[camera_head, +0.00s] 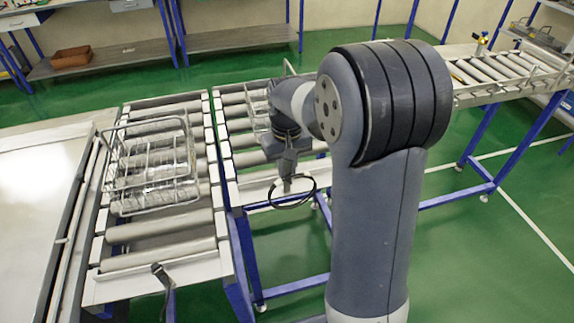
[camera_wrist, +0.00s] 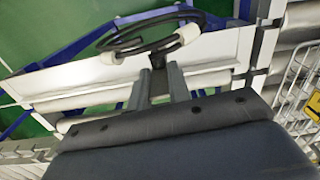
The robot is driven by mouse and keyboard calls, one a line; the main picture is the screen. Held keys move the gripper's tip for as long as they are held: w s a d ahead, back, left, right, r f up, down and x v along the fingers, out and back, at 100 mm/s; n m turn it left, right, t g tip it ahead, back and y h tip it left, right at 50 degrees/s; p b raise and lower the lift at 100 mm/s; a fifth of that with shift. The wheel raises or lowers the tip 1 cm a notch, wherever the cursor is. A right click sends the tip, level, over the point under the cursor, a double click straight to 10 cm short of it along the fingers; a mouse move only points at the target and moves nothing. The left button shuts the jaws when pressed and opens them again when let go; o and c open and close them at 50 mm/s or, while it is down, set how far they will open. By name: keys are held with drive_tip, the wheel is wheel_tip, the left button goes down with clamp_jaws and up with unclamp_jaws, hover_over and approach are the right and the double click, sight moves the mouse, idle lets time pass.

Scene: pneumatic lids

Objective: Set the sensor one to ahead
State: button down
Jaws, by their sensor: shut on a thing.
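My gripper (camera_head: 287,182) hangs over the front end of the middle roller conveyor, pointing down. It is shut on a small dark piece at a black looped cable (camera_head: 293,206). In the wrist view my gripper (camera_wrist: 158,82) has its two grey fingers on either side of that dark piece. The black cable (camera_wrist: 135,40) curves beyond the fingertips, with white sleeves on both sides. I see no label reading sensor one. A black bracket (camera_head: 161,274) stands at the front end of the left conveyor; I cannot tell whether it is a sensor.
A wire basket (camera_head: 114,160) stands on the left roller conveyor (camera_head: 140,232); wire mesh (camera_wrist: 297,92) shows at right in the wrist view. A metal-topped table (camera_head: 40,195) lies at far left. Another roller conveyor (camera_head: 497,68) runs to the right. Green floor is open in front.

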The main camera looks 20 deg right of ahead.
drive_tip(key=shift+m, duration=0.5)
drive_tip(key=c, duration=1.3)
unclamp_jaws()
wheel_tip(320, 180, up, 11)
drive_tip(key=shift+f+b, duration=0.1)
drive_tip(key=shift+b, duration=0.3)
drive_tip(key=shift+f, duration=0.15)
wheel_tip(320, 180, down, 11)
drive_tip(key=shift+r+p, duration=0.15)
drive_tip(key=shift+p, duration=0.3)
drive_tip(key=shift+r, duration=0.1)
